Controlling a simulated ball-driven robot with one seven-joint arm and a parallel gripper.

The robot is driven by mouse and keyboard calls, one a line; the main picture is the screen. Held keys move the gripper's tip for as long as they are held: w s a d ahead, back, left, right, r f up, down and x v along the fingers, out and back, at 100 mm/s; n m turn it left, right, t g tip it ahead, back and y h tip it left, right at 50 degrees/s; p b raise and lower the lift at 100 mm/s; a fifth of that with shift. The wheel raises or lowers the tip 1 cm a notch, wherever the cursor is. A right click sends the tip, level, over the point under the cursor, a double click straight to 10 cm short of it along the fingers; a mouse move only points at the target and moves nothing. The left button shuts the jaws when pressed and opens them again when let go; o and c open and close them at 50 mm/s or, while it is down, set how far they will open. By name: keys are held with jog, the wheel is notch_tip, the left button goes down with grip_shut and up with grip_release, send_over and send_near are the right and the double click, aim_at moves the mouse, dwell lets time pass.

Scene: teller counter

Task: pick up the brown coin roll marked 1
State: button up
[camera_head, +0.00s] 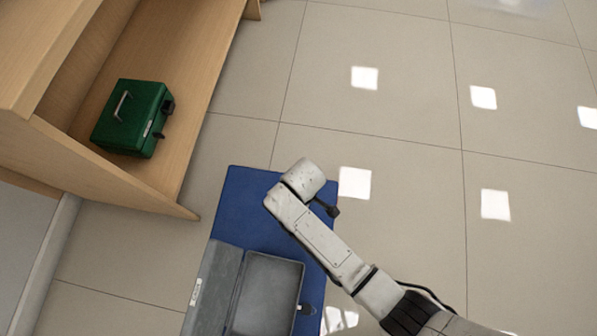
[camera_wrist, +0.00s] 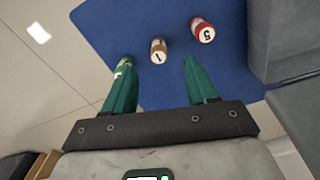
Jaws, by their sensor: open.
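The brown coin roll marked 1 (camera_wrist: 158,51) is on the blue mat in the wrist view, its white numbered end facing the camera. My gripper (camera_wrist: 158,65) is open, with one green finger on each side of the picture's middle. The brown roll shows just beyond the gap between the fingertips, and nothing is held. Whether the fingers reach down to its height I cannot tell. In the head view my arm covers part of the mat, and neither the rolls nor the fingers can be made out.
A red roll marked 5 (camera_wrist: 202,31) is right of the brown one. A green-banded roll (camera_wrist: 122,66) is partly hidden behind the left fingertip. The blue mat (camera_head: 240,190) also bears an open grey box (camera_head: 266,290). A green cash box (camera_head: 128,118) sits on the wooden counter.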

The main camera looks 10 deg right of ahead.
jog(key=f+b, duration=0.1)
jog(key=f, duration=0.2)
jog(key=f+b, duration=0.2)
jog(key=shift+w+f, duration=0.2)
jog(key=shift+f, duration=0.2)
jog(key=f+b, duration=0.2)
jog(key=f, duration=0.1)
jog(key=f+b, duration=0.2)
jog(key=shift+w+a, duration=0.25)
jog(key=shift+a, duration=0.05)
grip_shut()
